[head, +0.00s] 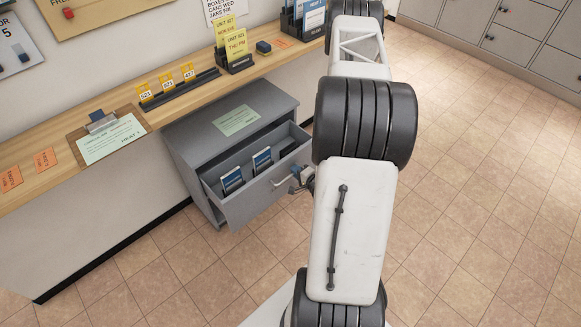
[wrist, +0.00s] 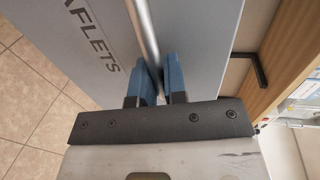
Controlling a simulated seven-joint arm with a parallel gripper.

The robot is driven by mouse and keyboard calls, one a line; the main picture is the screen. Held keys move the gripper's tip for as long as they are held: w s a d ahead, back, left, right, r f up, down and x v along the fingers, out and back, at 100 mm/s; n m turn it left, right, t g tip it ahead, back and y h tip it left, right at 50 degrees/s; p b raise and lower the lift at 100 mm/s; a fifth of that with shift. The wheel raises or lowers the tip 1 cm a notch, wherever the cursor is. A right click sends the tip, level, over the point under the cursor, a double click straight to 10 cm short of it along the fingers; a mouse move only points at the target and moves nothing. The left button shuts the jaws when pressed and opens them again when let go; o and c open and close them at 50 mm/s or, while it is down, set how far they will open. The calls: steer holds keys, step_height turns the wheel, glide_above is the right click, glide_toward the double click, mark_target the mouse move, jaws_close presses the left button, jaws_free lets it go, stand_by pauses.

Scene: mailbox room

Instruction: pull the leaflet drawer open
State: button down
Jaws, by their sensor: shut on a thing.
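The leaflet drawer (head: 240,207) is a grey drawer in the upper part of a low grey cabinet (head: 185,138). It stands pulled out, and several blue and white leaflets (head: 262,160) show inside it. My gripper (head: 300,177) is at the drawer's front, partly hidden by my arm. In the wrist view, the blue fingers of my gripper (wrist: 159,82) are shut on the metal bar handle (wrist: 145,35). The drawer front (wrist: 95,45) with the lettering "FLETS" lies behind them.
A wooden counter (head: 195,88) runs along the wall above the cabinet, with a clipboard (head: 108,136) and card holders (head: 168,88) on it. A green sheet (head: 237,120) lies on the cabinet top. The tiled floor (head: 160,270) in front is clear.

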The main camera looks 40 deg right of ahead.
steer(key=shift+s, duration=0.35)
steer(key=c, duration=1.2)
jaws_free()
steer(key=shift+s, duration=0.15)
steer(key=shift+v, duration=3.8)
